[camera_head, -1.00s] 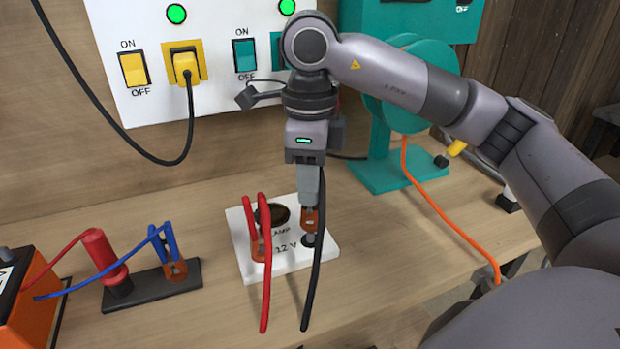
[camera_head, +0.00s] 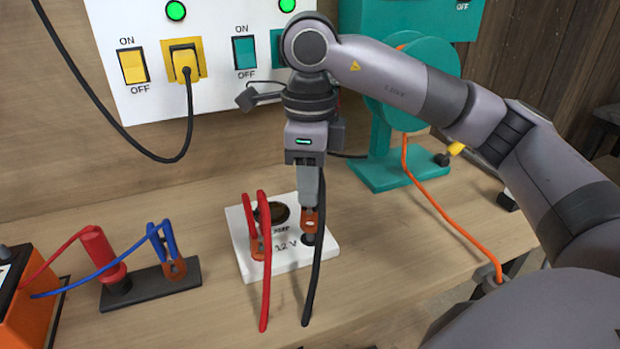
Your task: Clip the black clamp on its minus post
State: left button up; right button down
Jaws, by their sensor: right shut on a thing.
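The white lamp base (camera_head: 290,262) marked "12 V" stands on the wooden bench. The red clamp (camera_head: 256,230) sits on the left part of the base with its red lead hanging over the front. My right gripper (camera_head: 308,205) points straight down over the base's right part. It is shut on the black clamp (camera_head: 309,222), whose copper-coloured jaws are at the dark post (camera_head: 309,239). I cannot tell whether the jaws grip the post. The black lead (camera_head: 314,285) hangs down beside the clamp. My left gripper is not in view.
A black stand (camera_head: 150,287) with a red plug and a blue clamp is at the left, next to an orange box (camera_head: 32,310). A teal cable reel (camera_head: 405,160) stands behind at right; its orange cable crosses the bench. A switch panel (camera_head: 215,90) is behind.

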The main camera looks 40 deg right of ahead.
jog(key=shift+f+b, duration=1)
jog(key=shift+f, duration=0.3)
jog(key=c, duration=0.8)
grip_release()
notch_tip(320, 180, up, 6)
jog(key=shift+r+p, duration=0.2)
jog(key=shift+p, duration=0.55)
jog(key=shift+r, duration=0.4)
